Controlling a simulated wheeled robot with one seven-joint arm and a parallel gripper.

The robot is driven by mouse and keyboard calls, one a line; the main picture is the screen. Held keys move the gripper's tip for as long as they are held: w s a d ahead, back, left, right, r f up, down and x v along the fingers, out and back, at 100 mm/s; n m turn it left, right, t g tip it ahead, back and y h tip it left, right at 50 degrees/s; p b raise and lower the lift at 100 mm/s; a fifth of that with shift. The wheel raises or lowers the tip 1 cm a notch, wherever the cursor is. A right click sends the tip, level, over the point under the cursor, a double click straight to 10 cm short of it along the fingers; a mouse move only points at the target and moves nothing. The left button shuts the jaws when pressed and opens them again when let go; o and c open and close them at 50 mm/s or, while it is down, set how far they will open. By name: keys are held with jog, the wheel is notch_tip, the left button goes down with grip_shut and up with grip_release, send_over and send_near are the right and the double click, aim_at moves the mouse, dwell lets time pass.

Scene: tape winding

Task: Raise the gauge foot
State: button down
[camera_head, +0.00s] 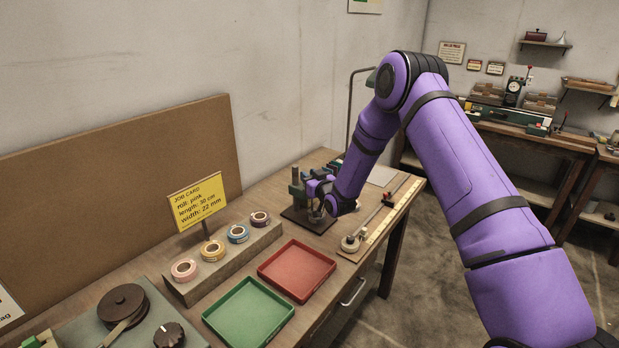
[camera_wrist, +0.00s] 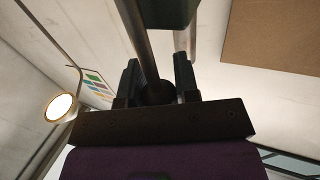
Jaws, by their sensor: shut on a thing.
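The gauge (camera_head: 298,185) is a greenish upright on a dark base plate (camera_head: 308,221), at the far part of the bench in the head view. My gripper (camera_head: 318,207) is at it, with my wrist close against its right side. In the wrist view my gripper (camera_wrist: 157,68) has its two dark fingers on either side of a dark round knob (camera_wrist: 158,93), shut on it. A metal rod (camera_wrist: 143,45) runs up past the knob, and a dark green block (camera_wrist: 166,12) is above. The gauge foot is hidden, so its height cannot be told.
A tape rack (camera_head: 225,262) with several rolls, a red tray (camera_head: 297,270) and a green tray (camera_head: 248,313) stand nearer. A ruler strip (camera_head: 385,222) with a small roll holder (camera_head: 352,241) lies right of the gauge. A thin bent pole (camera_head: 350,115) rises behind.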

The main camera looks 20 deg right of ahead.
jog(key=shift+r, duration=1.5)
jog(key=c, duration=0.9)
grip_release()
jog(key=shift+s, duration=0.1)
jog(key=v, duration=1)
jog(key=shift+s, duration=0.3)
